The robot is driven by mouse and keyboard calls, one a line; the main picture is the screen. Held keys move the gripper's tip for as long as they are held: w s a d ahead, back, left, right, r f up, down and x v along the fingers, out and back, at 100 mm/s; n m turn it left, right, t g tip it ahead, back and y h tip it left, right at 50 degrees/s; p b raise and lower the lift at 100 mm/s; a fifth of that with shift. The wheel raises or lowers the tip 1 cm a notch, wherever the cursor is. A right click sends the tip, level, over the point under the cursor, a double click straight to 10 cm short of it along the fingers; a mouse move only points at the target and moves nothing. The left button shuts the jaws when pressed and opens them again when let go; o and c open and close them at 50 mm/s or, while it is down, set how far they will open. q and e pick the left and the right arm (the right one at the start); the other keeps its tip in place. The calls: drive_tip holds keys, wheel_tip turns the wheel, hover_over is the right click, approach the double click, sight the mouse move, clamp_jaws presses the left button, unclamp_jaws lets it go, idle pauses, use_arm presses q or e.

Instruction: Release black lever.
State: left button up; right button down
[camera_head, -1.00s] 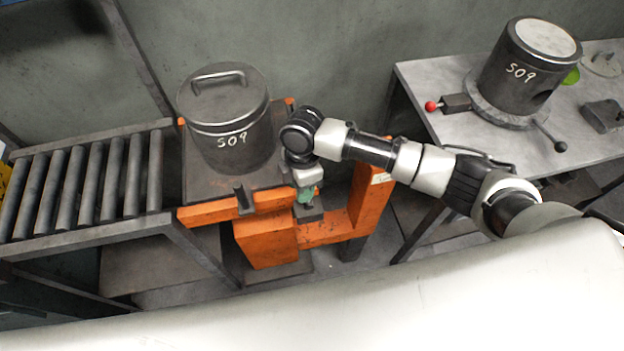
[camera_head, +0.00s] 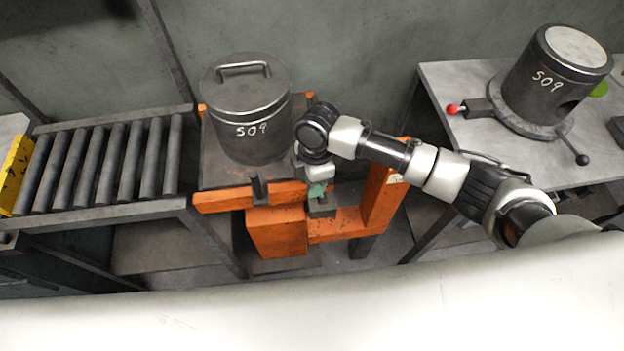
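My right arm comes in from the right, and its gripper (camera_head: 318,194) points down at the front right corner of the orange lift frame (camera_head: 277,236). The gripper's fingers are small and partly hidden by the wrist, so I cannot tell if they are open or shut. A small dark block, perhaps part of a black lever (camera_head: 322,208), shows right under the fingertips; I cannot tell if they touch it. A short black upright post (camera_head: 259,188) stands on the frame's front edge, left of the gripper. My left gripper is not in view.
A lidded dark metal pot (camera_head: 247,115) marked S09 stands on the lift platform. A roller conveyor (camera_head: 108,163) adjoins it on the left. The metal table (camera_head: 450,83) at right holds another S09 cylinder (camera_head: 548,92), a red-knobbed lever (camera_head: 453,109) and a black-knobbed lever (camera_head: 582,159).

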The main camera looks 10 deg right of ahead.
drive_tip(key=shift+s+f, duration=0.1)
drive_tip(key=shift+f, duration=0.1)
drive_tip(key=c, duration=1.1)
unclamp_jaws()
drive_tip(key=o, duration=0.3)
drive_tip(key=shift+o, duration=0.2)
drive_tip(key=shift+r, duration=0.15)
wheel_tip(320, 180, up, 10)
drive_tip(key=w+d+b, duration=0.1)
drive_tip(key=w+b, duration=0.1)
drive_tip(key=shift+r, duration=0.2)
